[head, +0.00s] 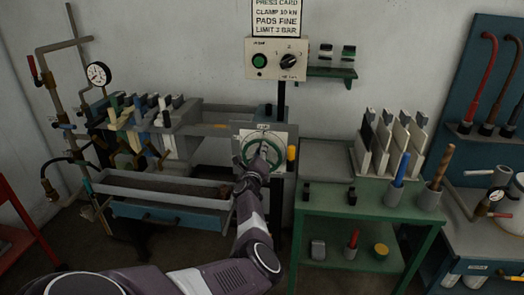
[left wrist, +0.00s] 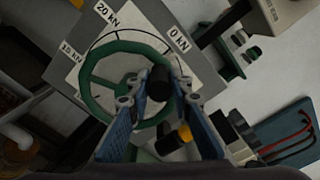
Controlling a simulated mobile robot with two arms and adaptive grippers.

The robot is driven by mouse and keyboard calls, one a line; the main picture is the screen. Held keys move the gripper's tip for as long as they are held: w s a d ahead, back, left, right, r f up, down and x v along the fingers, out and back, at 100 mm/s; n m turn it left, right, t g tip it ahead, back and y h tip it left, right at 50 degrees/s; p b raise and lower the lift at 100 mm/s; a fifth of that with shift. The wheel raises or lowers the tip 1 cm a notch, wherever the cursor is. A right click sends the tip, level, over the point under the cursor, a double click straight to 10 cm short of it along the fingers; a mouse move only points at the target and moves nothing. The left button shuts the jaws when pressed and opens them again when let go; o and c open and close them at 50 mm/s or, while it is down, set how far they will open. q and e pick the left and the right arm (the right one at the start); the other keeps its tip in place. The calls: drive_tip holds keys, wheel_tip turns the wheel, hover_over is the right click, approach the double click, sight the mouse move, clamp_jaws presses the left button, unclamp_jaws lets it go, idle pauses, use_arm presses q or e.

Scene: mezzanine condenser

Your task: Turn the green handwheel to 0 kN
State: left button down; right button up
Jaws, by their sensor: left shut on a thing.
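The green handwheel (head: 248,146) is mounted on a grey panel with a white dial plate (head: 287,133), partly covered by my left arm in the head view. In the left wrist view the handwheel (left wrist: 92,95) shows as a green rim with spokes and a black knob (left wrist: 158,80). The dial label "0 kN" (left wrist: 180,39) is upper right of the wheel and "20 kN" (left wrist: 107,13) is upper left. My left gripper (head: 259,164) is at the wheel, its fingers (left wrist: 160,96) shut on the knob. I cannot make out a pointer. My right gripper is not in view.
A control box (head: 276,59) is on a post above the wheel. A yellow-orange cylinder (head: 291,153) is just right of the dial. A green table (head: 370,201) with upright plates and cups stands to the right. A pad rack and grey trough (head: 160,184) are left.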

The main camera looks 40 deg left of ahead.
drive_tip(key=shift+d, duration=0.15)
use_arm(q)
drive_tip(key=c, duration=1.7)
unclamp_jaws()
drive_tip(key=shift+a, duration=0.1)
drive_tip(key=shift+c, duration=0.2)
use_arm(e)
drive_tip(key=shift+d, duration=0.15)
use_arm(q)
drive_tip(key=shift+s, duration=0.15)
drive_tip(key=shift+s+d+f, duration=0.15)
drive_tip(key=shift+s+d, duration=0.25)
drive_tip(key=shift+s, duration=0.1)
drive_tip(key=v, duration=0.6)
